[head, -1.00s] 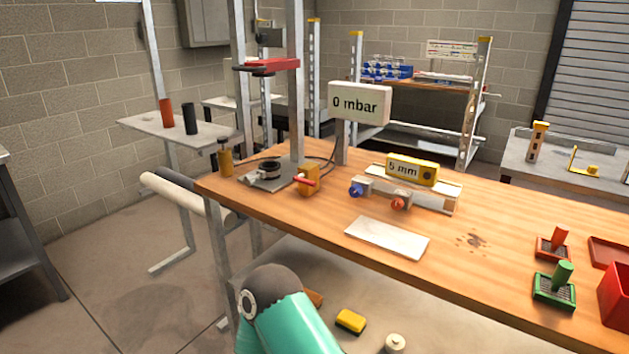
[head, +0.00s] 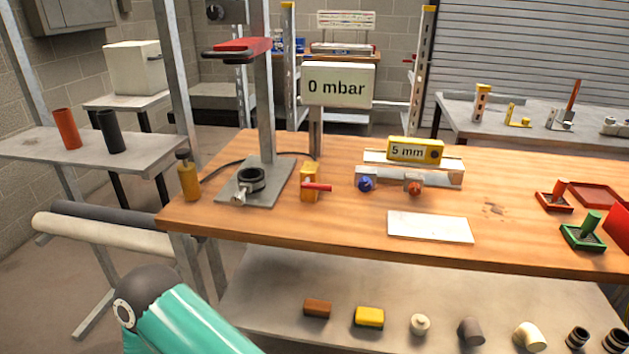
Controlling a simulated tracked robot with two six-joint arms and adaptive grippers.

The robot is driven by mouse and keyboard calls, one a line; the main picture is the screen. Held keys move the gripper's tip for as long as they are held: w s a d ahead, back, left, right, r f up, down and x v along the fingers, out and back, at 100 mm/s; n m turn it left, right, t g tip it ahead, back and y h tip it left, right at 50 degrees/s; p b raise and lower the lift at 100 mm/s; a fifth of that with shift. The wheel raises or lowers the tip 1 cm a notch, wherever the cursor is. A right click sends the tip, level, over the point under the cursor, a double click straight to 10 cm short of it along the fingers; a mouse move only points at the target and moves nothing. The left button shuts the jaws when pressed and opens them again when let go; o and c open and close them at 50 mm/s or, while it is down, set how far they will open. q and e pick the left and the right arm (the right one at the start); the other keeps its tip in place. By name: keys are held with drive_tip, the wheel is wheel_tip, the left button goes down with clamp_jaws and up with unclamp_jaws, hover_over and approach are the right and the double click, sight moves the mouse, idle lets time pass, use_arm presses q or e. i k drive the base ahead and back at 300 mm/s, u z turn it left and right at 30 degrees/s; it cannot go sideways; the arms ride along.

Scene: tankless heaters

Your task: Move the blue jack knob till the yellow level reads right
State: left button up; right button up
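The blue jack knob (head: 365,184) is on the front left of a small jack stand (head: 440,178) on the wooden bench. An orange-red knob (head: 415,188) sits to its right. The yellow level (head: 414,151) rests on top of the stand and its display reads 5 mm. Neither gripper is in view. One teal and dark grey arm link of mine shows at the bottom left, well short of the knobs, and nothing touches the blue knob.
A post with a red clamp arm and grey base plate (head: 247,197) stands left of the jack, beside a yellow block with a red lever (head: 310,184). A 0 mbar display (head: 338,85) stands behind. A white sheet (head: 430,226) lies in front of the jack.

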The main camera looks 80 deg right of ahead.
sight(364, 183)
drive_tip(key=u, duration=0.35)
drive_tip(key=i, duration=0.4)
drive_tip(key=z, duration=1.8)
drive_tip(key=i, duration=0.15)
drive_tip(key=u, duration=4.15)
drive_tip(key=k, duration=0.55)
drive_tip(key=z, duration=5.75)
